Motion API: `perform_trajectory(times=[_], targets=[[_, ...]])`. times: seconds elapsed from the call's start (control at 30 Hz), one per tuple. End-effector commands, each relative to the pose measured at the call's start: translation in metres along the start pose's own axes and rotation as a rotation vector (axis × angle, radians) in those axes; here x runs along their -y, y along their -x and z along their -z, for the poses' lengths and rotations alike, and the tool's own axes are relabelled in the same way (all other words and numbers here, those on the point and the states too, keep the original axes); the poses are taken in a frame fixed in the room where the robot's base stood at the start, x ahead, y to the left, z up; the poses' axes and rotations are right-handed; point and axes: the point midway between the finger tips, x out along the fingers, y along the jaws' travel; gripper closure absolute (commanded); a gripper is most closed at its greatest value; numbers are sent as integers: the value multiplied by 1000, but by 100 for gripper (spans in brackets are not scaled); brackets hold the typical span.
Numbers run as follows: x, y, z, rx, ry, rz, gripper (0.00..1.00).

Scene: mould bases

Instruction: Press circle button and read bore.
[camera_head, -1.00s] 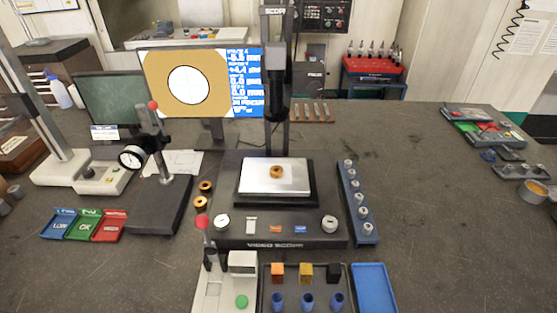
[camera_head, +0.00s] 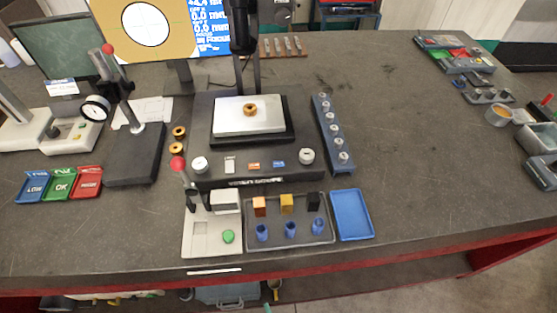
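The video scope (camera_head: 205,135) stands mid-bench with a dark base and a bright stage plate (camera_head: 232,122). A brass ring-shaped part (camera_head: 249,109) lies on the stage under the scope's column. Along the base's front edge are a white button (camera_head: 230,165), an orange button (camera_head: 253,165) and a blue button (camera_head: 278,164), between two round knobs (camera_head: 199,165). Their markings are too small to tell which is the circle button. The monitor (camera_head: 110,40) shows a white circle with a dark outline on tan, beside a blue panel of partly cut-off white readings. My gripper is not in view.
Two brass rings (camera_head: 179,133) lie left of the scope. A dial gauge stand (camera_head: 135,150) and LOW, OK and red trays (camera_head: 60,186) are further left. A rack of plugs (camera_head: 331,133), a block tray (camera_head: 325,236) and a blue tray (camera_head: 352,215) are near. The right bench is mostly clear.

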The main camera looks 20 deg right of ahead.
Motion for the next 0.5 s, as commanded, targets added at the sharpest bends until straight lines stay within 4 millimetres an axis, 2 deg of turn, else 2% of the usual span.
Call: perform_trajectory(times=[0.3, 0.37, 0.5], targets=[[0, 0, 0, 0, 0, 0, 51], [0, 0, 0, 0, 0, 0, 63], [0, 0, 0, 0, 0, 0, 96]])
